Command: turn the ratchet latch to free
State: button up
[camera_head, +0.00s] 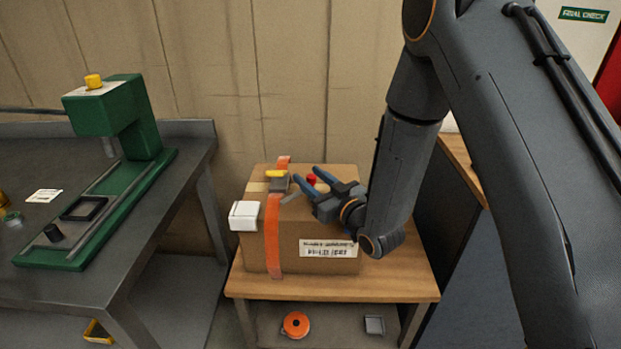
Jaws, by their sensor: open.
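A cardboard box (315,232) stands on a small wooden-topped stand, with an orange strap (273,235) running over its top and down its front. On top of the box, a grey ratchet latch (279,185) with a yellow part (276,174) sits on the strap. A small red knob (311,179) shows just right of the latch, in the gap between my fingers in this view. My gripper (305,173) is open, its blue fingers pointing back and left over the box, just right of the latch. I cannot tell whether it touches anything.
A white block (243,215) is at the box's left front edge. A green press (120,130) stands on the metal bench at left. The stand's top (370,282) has bare room in front. An orange reel (296,324) and a grey block (374,325) lie on the lower shelf.

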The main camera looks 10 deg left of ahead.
jog(key=b+v, duration=0.1)
jog(key=v, duration=0.6)
jog(key=shift+s+d+b, duration=0.25)
jog(key=shift+d+b, duration=0.05)
jog(key=shift+b, duration=0.05)
